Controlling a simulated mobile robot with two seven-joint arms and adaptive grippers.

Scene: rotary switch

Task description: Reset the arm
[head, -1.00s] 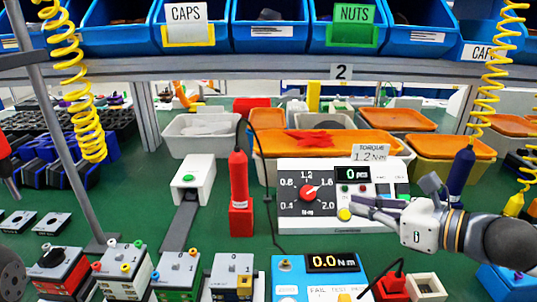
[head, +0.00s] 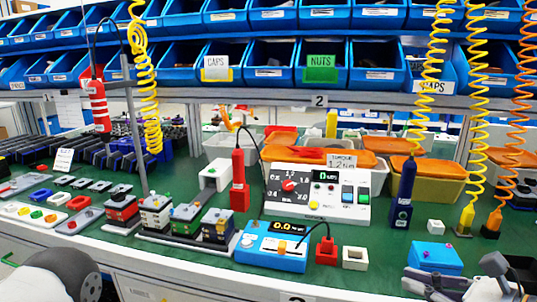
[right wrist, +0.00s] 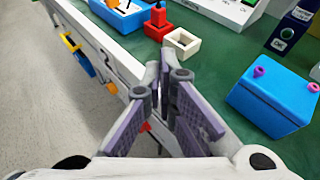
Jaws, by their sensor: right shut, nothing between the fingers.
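The white control box (head: 310,210) stands mid-bench, with a red rotary knob (head: 289,185) and number marks around it. The knob's exact setting is too small to read. My right gripper (head: 437,282) is at the lower right of the head view, well apart from the box and toward the front edge. In the right wrist view its fingers (right wrist: 165,85) are shut and empty, over the bench's front edge. A part of my left arm shows at the lower left of the head view; its gripper is out of the picture.
A blue box (right wrist: 275,97) and an open white square holder (right wrist: 181,44) lie near my right gripper. A blue tester (head: 273,245) stands at the bench front. A dark blue tool (head: 404,195) stands right of the control box. Yellow coiled hoses hang above.

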